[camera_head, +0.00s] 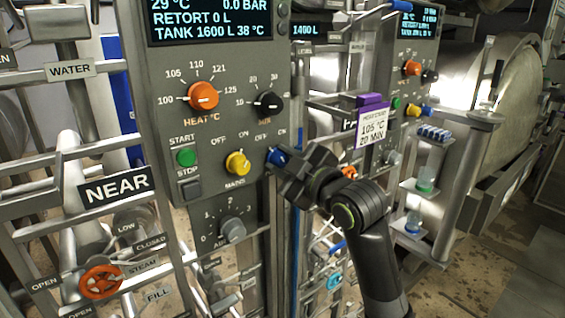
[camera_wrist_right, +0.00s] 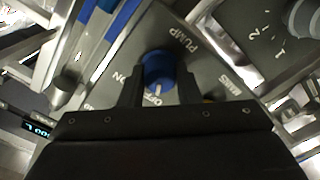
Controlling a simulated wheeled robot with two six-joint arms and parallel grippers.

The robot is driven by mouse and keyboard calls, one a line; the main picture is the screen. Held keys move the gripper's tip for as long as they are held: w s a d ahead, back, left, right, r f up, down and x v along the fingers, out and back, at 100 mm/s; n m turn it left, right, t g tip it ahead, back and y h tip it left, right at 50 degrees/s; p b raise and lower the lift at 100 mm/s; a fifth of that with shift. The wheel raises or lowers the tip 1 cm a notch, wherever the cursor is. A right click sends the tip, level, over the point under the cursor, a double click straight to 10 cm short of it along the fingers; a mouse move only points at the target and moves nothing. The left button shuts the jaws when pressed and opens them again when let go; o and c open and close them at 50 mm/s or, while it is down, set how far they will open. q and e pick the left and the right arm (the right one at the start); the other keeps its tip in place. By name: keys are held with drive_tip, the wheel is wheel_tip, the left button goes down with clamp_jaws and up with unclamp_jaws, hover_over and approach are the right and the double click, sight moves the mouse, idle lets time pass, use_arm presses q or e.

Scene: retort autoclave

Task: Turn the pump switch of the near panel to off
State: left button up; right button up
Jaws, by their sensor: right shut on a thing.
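The near panel (camera_head: 215,120) is grey and stands beside the NEAR sign (camera_head: 117,188). Its pump switch is a blue knob (camera_head: 276,157) at the panel's lower right, under OFF and ON labels. My right gripper (camera_head: 284,164) is shut on this knob and partly hides it. In the right wrist view the blue knob (camera_wrist_right: 157,68) sits between the two fingers, beside the word PUMP. A pale mark on its lower side appears to point towards the OFF label. My left gripper is not in view.
The yellow mains knob (camera_head: 237,163) is close left of the pump switch. The orange heat knob (camera_head: 202,96) and black minutes knob (camera_head: 269,104) are above. A card on a purple clip (camera_head: 371,99) hangs to the right. Rails and valves crowd the area below.

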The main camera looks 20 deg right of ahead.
idle(0.4)
drive_tip(key=o, duration=1)
drive_tip(key=b+v, duration=1.7)
drive_tip(key=shift+s+d, duration=0.1)
drive_tip(key=shift+s, duration=0.1)
idle(0.5)
